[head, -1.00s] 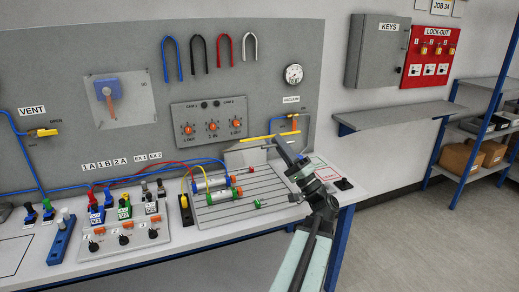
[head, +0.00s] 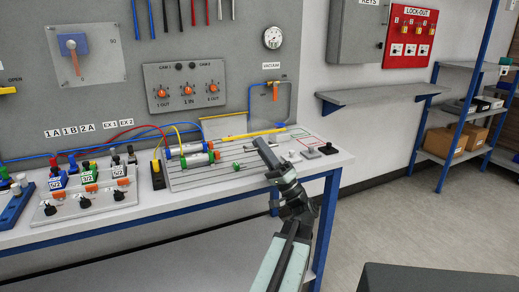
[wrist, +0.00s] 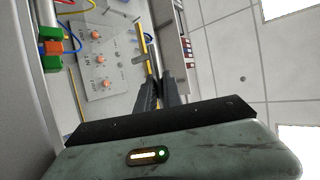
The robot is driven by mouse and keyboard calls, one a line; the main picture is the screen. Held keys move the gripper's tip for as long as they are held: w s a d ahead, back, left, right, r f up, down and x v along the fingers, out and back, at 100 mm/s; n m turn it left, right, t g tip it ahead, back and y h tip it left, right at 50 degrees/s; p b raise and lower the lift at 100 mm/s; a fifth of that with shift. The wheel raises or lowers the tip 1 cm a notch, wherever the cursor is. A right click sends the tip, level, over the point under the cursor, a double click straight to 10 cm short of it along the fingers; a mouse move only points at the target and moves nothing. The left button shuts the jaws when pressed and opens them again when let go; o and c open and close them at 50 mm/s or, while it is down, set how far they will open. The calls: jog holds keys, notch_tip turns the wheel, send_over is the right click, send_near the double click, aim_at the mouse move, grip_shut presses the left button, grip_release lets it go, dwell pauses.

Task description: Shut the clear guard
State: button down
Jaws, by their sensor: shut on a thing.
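The clear guard shows mainly by its yellow edge bar (head: 240,135), above the far part of the slotted plate (head: 215,177). Its clear sheet is hard to make out, and I cannot tell its exact angle. My gripper (head: 260,143) is at the bar in the head view, and its tip overlaps the bar there. In the wrist view the yellow bar (wrist: 143,42) runs down to the fingertips of my gripper (wrist: 158,82), which are shut on it. The fingers hide the held part.
Cylinders (head: 190,155) lie on the plate's left side. A control panel (head: 185,88) and a vacuum gauge (head: 273,38) are on the backboard. Valve blocks (head: 88,180) stand at the left. A grey shelf (head: 370,97) is at the right, with open floor before it.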

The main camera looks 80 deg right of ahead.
jog(key=shift+s+d, duration=0.15)
jog(key=shift+s, duration=0.15)
jog(key=c, duration=1.8)
grip_release()
jog(key=shift+s+h, duration=0.15)
jog(key=shift+h, duration=0.35)
jog(key=shift+o, duration=0.2)
jog(key=shift+y, duration=0.3)
jog(key=shift+f, duration=0.2)
jog(key=b+v, duration=0.6)
jog(key=v, duration=0.1)
jog(key=shift+s, duration=0.25)
jog(key=shift+f, duration=0.1)
